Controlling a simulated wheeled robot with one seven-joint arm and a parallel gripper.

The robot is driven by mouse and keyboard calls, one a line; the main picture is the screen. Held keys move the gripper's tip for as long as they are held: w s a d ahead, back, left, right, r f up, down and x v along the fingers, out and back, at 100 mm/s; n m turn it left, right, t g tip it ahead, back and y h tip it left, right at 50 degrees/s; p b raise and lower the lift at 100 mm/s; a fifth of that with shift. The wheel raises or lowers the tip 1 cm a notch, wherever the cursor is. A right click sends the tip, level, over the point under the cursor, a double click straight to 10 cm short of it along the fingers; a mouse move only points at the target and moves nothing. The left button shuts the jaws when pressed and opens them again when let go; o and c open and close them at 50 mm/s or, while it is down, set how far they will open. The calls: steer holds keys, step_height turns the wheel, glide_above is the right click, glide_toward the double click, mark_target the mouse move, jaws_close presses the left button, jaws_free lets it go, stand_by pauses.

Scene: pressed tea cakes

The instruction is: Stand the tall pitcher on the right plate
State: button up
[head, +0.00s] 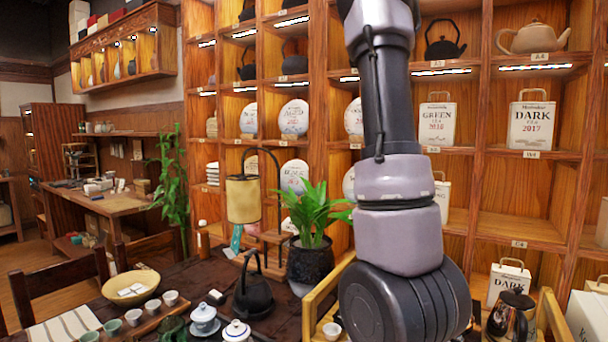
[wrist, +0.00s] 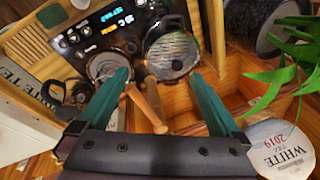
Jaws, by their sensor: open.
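My gripper (wrist: 160,73) is open, with its two green fingers apart and nothing held between them. Past the fingertips in the wrist view is a round, shiny vessel (wrist: 172,52) with a dark handle. To its left is another round, metal-rimmed piece (wrist: 106,66), partly behind the left finger; I cannot tell whether it is a plate or a pot. Two wooden handle-like pieces (wrist: 146,106) lie between the fingers. In the head view a dark, shiny pitcher (head: 510,320) stands at the lower right, cut by the frame edge. I cannot tell which vessel is the tall pitcher. My arm hides the gripper there.
A dark panel with lit displays (wrist: 103,22) lies beside the vessels. Wooden rails (head: 322,292) border this area. A potted plant (head: 312,255), black kettle (head: 253,295) and lamp (head: 243,198) stand left of my arm. Shelves (head: 520,225) with tea packages rise behind.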

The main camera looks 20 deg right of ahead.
steer(key=a+r+n+t+y, duration=0.25)
steer(key=a+r, duration=0.35)
steer(key=a, duration=0.4)
steer(key=a+r+n+t+y, duration=0.1)
steer(key=a+r+n, duration=0.4)
steer(key=a, duration=0.4)
steer(key=s+a+r+n, duration=0.2)
steer(key=s+a+r, duration=0.2)
steer(key=a, duration=0.2)
steer(key=s+a+r+n+t, duration=0.1)
steer(key=s+a+r+n, duration=0.2)
steer(key=a, duration=0.4)
steer(key=shift+s+r, duration=0.7)
steer(key=shift+s, duration=0.2)
steer(key=shift+d, duration=0.1)
